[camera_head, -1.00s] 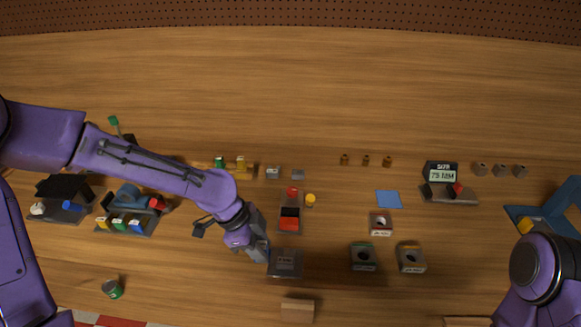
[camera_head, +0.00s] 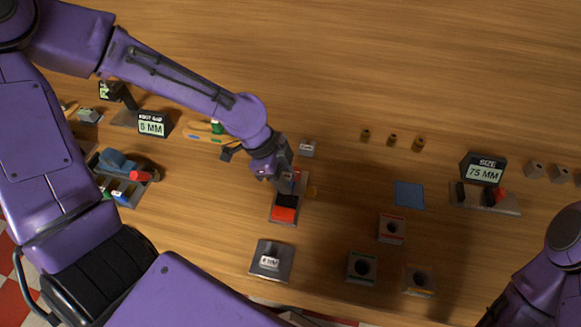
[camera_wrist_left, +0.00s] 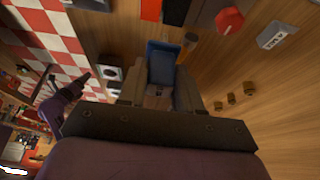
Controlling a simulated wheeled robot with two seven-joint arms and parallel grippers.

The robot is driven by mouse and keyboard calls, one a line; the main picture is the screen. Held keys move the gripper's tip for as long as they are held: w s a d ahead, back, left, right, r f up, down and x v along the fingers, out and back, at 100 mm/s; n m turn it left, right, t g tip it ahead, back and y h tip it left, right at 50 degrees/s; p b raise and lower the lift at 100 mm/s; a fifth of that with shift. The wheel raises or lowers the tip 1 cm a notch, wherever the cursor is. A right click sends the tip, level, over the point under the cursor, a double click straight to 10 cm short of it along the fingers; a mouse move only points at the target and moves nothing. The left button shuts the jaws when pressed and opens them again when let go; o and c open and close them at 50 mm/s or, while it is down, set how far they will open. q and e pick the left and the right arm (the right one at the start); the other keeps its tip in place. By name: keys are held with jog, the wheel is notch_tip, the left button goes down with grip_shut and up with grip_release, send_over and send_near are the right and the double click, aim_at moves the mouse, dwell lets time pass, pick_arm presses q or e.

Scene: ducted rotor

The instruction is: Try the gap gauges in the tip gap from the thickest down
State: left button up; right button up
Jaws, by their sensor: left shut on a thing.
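My left gripper (camera_head: 284,182) is over the far end of a grey tray (camera_head: 277,221) holding a red block (camera_head: 284,213) and a black one. In the left wrist view its jaws (camera_wrist_left: 160,92) are shut on a blue piece (camera_wrist_left: 163,66). I cannot tell whether that piece is one of the gauges, or whether it touches anything. A gauge rack (camera_head: 135,196) at the left, partly hidden by my arm, holds coloured pieces. I cannot make out the rotor's tip gap. My right arm is at the lower right of the head view; its jaws do not show clearly.
A grey block (camera_head: 265,276) with a label lies at the front. Holed blocks (camera_head: 392,228) stand right of centre near a flat blue square (camera_head: 409,194). Several small brown pegs (camera_head: 392,140) stand behind. A 75 MM sign (camera_head: 484,171) is at the right. The far table is clear.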

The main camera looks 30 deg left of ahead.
pick_arm(q)
jog(key=f+b, duration=0.2)
jog(key=f, duration=0.1)
jog(key=shift+w+a+f, duration=0.15)
jog(key=shift+a+f, duration=0.05)
jog(key=shift+f, duration=0.1)
jog(key=shift+s+f+b, duration=0.35)
jog(key=shift+f+b, duration=0.25)
jog(key=shift+f, duration=0.15)
jog(key=shift+s+f, duration=0.3)
jog(key=shift+f, duration=0.15)
jog(key=shift+w+f, duration=0.2)
jog(key=shift+w, duration=0.15)
pick_arm(e)
jog(key=f, duration=0.1)
jog(key=s+f, duration=0.1)
jog(key=f, duration=0.1)
jog(key=shift+s+f, duration=0.1)
jog(key=shift+s, duration=0.1)
pick_arm(q)
jog(key=shift+s+r, duration=0.1)
jog(key=shift+s, duration=0.1)
pick_arm(e)
jog(key=shift+s, duration=0.1)
pick_arm(q)
jog(key=shift+w, duration=0.15)
pick_arm(e)
jog(key=shift+r, duration=0.2)
